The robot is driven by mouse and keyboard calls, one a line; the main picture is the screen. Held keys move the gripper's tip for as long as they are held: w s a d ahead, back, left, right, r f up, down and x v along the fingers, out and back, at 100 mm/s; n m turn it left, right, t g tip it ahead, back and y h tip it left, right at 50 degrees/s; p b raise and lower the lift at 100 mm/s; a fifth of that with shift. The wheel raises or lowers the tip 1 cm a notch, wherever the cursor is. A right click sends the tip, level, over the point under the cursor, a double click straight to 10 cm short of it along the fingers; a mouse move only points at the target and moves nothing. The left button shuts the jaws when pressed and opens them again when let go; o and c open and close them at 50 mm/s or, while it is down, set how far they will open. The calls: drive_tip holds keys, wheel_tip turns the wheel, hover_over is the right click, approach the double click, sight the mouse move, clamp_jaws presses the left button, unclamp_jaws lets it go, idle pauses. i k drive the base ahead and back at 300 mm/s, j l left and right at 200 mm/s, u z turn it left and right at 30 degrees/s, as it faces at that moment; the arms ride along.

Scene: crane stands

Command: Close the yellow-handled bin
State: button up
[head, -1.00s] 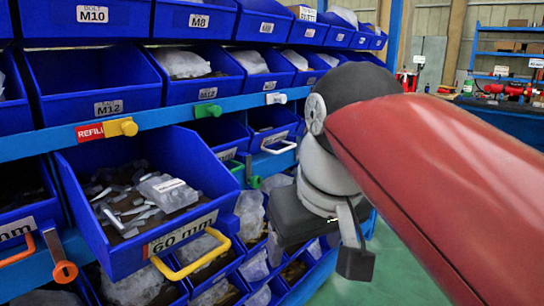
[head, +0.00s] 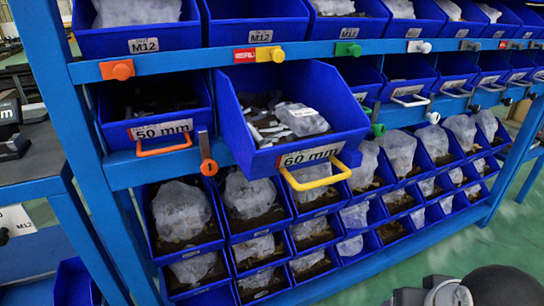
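The yellow-handled bin (head: 295,120) is a blue bin labelled 60 mm near the middle of the head view. It juts forward out of the rack and tilts down toward its front. Its yellow handle (head: 318,177) hangs at the front lip. A clear plastic bag and loose metal pieces lie inside. Only wrist parts of my arm (head: 448,293) show at the bottom right edge, well below and right of the bin. My gripper's fingers are out of the picture, so their state is hidden. Nothing of mine touches the bin.
An orange-handled bin labelled 50 mm (head: 155,112) sits further back to the left. White-handled bins (head: 405,85) sit to the right. Knobs line the blue rail above, and an orange knob (head: 207,165) hangs beside the bin. Several bagged bins fill the lower rows. Green floor (head: 500,240) is free at right.

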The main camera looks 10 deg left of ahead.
sight(254, 91)
drive_tip(key=u, duration=0.9)
drive_tip(key=j, duration=0.4)
drive_tip(key=k+u, duration=0.05)
